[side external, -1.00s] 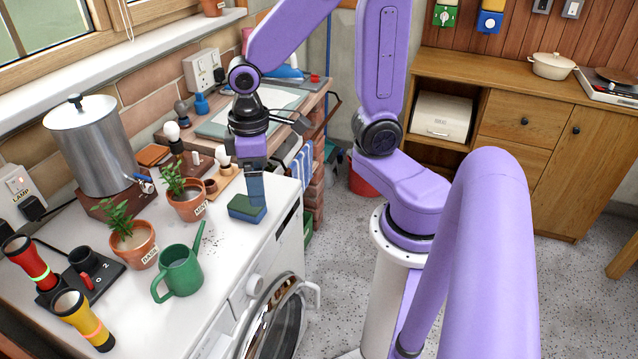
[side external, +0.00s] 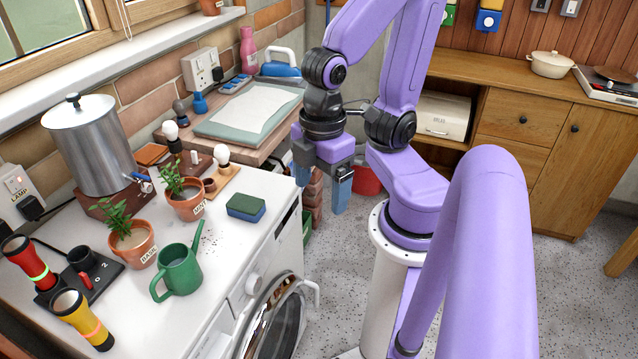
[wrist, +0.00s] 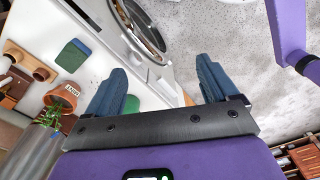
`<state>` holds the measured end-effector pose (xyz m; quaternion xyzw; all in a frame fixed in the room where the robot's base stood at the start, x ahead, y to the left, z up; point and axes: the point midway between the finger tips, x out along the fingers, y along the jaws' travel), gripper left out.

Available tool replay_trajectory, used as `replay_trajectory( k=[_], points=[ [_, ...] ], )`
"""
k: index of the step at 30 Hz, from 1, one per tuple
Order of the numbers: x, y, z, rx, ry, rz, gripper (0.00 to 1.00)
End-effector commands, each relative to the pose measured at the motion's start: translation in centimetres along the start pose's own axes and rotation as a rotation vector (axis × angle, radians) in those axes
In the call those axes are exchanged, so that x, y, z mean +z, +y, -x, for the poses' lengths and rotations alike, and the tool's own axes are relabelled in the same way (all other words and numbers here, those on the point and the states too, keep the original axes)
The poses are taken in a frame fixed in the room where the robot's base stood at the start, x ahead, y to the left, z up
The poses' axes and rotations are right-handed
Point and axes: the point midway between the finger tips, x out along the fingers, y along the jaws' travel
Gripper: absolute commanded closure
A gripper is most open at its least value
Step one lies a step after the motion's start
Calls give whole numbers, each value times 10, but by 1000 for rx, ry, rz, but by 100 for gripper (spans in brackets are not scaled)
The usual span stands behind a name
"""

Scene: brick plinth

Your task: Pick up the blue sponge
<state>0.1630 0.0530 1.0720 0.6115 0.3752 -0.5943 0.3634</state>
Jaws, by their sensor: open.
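The blue sponge (side external: 246,208), with a green top, lies flat on the white top of the washing machine, near its back right edge. It also shows in the wrist view (wrist: 74,55), at the upper left. My gripper (side external: 321,194) is open and empty. It hangs to the right of the sponge, past the edge of the white top and apart from the sponge. In the wrist view the two blue fingers (wrist: 160,88) are spread wide, with the machine's edge and the floor beyond them.
A green watering can (side external: 180,270) and two potted plants, basil (side external: 134,243) and mint (side external: 187,203), stand left of the sponge.

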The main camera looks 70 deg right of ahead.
Motion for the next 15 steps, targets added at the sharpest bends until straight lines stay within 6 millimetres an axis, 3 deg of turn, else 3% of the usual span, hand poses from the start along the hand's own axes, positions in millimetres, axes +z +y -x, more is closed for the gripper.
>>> replay_trajectory(
  k=[2,3,11,15],
  points=[
    [0,0,0,0,0,-1,13],
    [0,0,0,0,0,-1,0],
    [-1,1,0,0,0,-12,0],
    [-9,12,0,2,-1,-142,0]
  ],
)
